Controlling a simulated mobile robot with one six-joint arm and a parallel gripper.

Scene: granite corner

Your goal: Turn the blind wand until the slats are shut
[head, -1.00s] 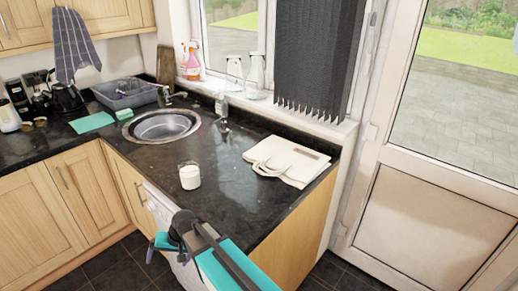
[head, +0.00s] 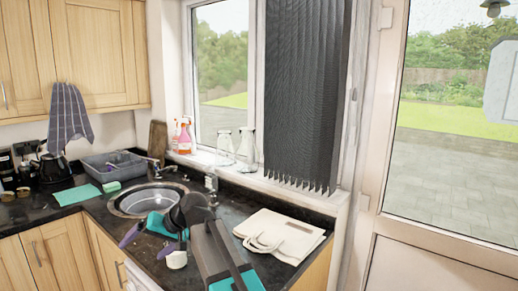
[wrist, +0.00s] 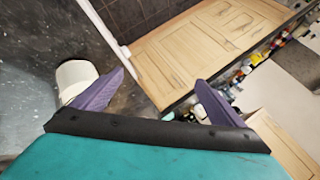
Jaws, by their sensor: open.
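The blind (head: 303,95) hangs over the right part of the window in the head view. Its dark grey vertical slats hang close together, with a jagged lower edge just above the sill. I cannot clearly make out the wand against the slats or the frame. My gripper (head: 148,241) is open over the worktop, in front of the sink and well below and left of the blind. In the wrist view its two purple fingers (wrist: 160,88) stand wide apart with nothing between them. The blind does not show in the wrist view.
A white cup (head: 177,260) stands on the dark worktop close to my gripper. A cream folded bag (head: 280,236) lies below the blind. Glass bottles (head: 246,146) and spray bottles (head: 184,136) stand on the sill. The sink (head: 148,199) is behind my gripper; a glazed door is right.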

